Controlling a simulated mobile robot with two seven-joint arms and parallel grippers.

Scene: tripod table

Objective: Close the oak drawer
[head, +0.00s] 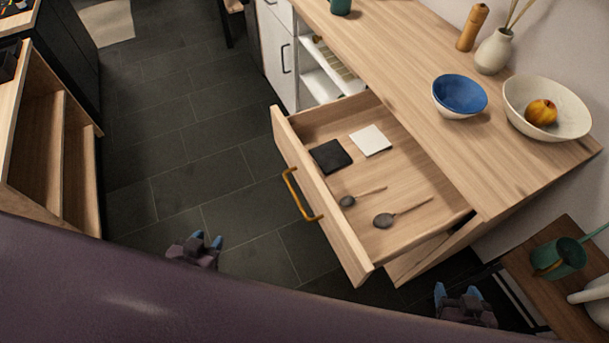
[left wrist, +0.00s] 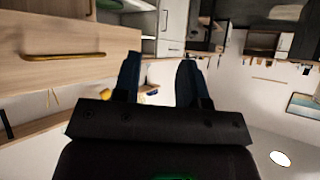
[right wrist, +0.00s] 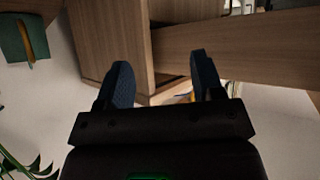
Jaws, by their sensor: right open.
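The oak drawer (head: 325,210) is pulled well out from under the wooden counter in the head view. Its brass bar handle (head: 300,195) is on the front panel, facing left. Inside lie a black square, a white square and two dark spoons. My left gripper (head: 207,240) is open and empty, low over the floor to the left of the drawer front; the front and handle also show in the left wrist view (left wrist: 64,57). My right gripper (head: 456,292) is open and empty, right of the drawer's near corner. In the right wrist view its fingers (right wrist: 160,78) are apart.
The counter (head: 400,70) carries a blue bowl (head: 460,93), a cream bowl (head: 573,95) with fruit, a vase (head: 493,52) and a wooden mill (head: 472,27). A small table (head: 530,280) with a green can (head: 558,259) stands at the lower right. The dark floor left of the drawer is clear.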

